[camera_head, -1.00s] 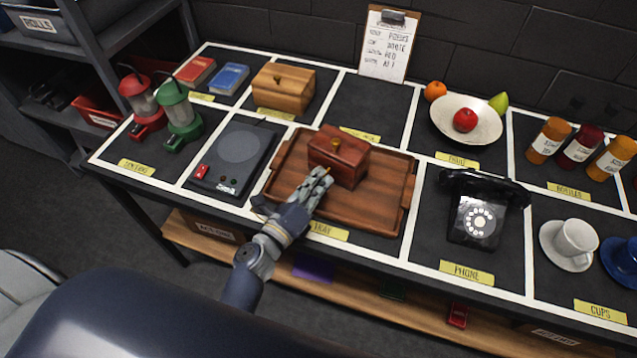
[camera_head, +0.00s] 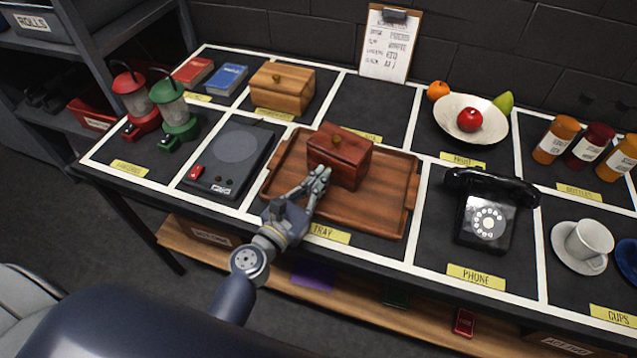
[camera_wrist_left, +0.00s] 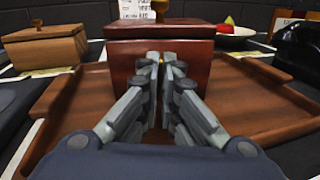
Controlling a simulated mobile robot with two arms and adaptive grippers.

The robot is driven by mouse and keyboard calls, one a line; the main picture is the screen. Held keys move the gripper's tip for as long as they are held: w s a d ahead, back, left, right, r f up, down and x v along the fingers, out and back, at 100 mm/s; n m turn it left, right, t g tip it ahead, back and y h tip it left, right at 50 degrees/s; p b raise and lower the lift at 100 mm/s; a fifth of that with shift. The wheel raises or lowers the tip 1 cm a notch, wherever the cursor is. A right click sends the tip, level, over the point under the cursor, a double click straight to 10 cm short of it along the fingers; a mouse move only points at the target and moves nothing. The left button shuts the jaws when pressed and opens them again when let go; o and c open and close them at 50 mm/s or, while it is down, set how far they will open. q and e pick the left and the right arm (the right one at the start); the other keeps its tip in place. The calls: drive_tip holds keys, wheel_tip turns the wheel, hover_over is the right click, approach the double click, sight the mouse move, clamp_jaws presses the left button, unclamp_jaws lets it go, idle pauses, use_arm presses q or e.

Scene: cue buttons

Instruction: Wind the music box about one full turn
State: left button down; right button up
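The music box is a red-brown wooden box (camera_head: 343,160) with a brass knob on its lid, standing on the brown wooden tray (camera_head: 385,222). In the left wrist view the red-brown box (camera_wrist_left: 190,50) is straight ahead, its front face towards me. My left gripper (camera_head: 323,173) reaches to that face from the front left. Its fingers (camera_wrist_left: 162,63) are nearly together, with a small gold-coloured bit, seemingly a winding key, between the tips. The fingers hide most of this bit. My right gripper is not in view.
A lighter wooden box (camera_head: 282,88) stands behind left, and a dark scale-like device (camera_head: 230,158) lies left of the tray. A black telephone (camera_head: 487,210) is to the right. The tray is bare to the right of the box.

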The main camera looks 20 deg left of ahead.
use_arm(q)
drive_tip(key=m+b, duration=0.1)
drive_tip(key=m, duration=0.3)
drive_tip(key=shift+f+m, duration=0.1)
drive_tip(key=shift+m, duration=0.3)
drive_tip(key=m, duration=0.3)
drive_tip(key=shift+m, duration=0.3)
drive_tip(key=m, duration=0.3)
drive_tip(key=shift+m, duration=0.3)
drive_tip(key=shift+m+p, duration=0.8)
drive_tip(key=shift+m, duration=1.5)
drive_tip(key=c, duration=2.1)
unclamp_jaws()
